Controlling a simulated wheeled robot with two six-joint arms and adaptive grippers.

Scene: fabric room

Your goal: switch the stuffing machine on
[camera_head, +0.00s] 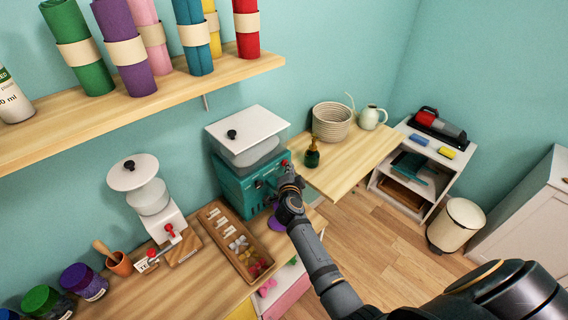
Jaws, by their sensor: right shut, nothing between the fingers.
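The stuffing machine, which I take to be the teal box (232,188) with a clear hopper and a white lid (250,134), stands at the back of the wooden counter. A small red knob or button (284,163) shows at the upper right of its front. My right gripper (287,175) is shut and empty, right at the front of the machine just below the red part. Whether it touches the machine I cannot tell. The gripper and wrist hide part of the machine's front. My left gripper is out of view.
A white machine with a round lid (133,172) and a wooden sorting tray (232,246) stand to the left on the counter. A shelf (150,103) with fabric rolls hangs above.

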